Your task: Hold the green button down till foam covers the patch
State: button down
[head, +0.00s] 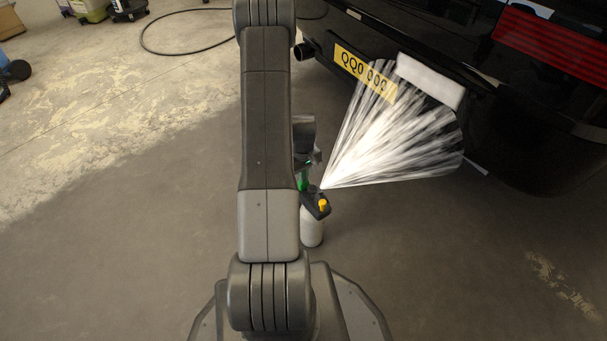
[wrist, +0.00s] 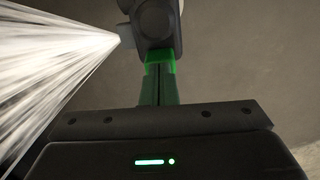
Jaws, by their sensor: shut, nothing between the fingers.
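A foam sprayer (head: 312,228) with a pale bottle, dark head and yellow-orange knob stands upright on the floor beside my arm. Its dark head (wrist: 155,22) fills the top middle of the wrist view. My gripper (wrist: 160,60) is shut and empty, its fingertips against or right at the sprayer head. Bright green shows at the tips; I cannot tell the button apart from them. A wide white spray (head: 390,145) fans from the nozzle to the car's rear. A white patch (head: 430,80) lies on the bumper right of the yellow plate; the spray overlaps its lower edge.
The black car (head: 530,110) takes up the upper right, with a yellow number plate (head: 364,73) and an exhaust pipe (head: 304,50). A dark hose (head: 180,52) lies on the floor at upper left.

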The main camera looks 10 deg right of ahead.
jog(key=shift+s+f, duration=0.35)
jog(key=shift+f, duration=0.05)
dwell(0.4)
notch_tip(320, 180, up, 15)
jog(key=p, duration=0.6)
jog(key=shift+w+f, duration=0.2)
jog(key=shift+w, duration=0.05)
jog(key=shift+d, duration=0.1)
dwell(2.4)
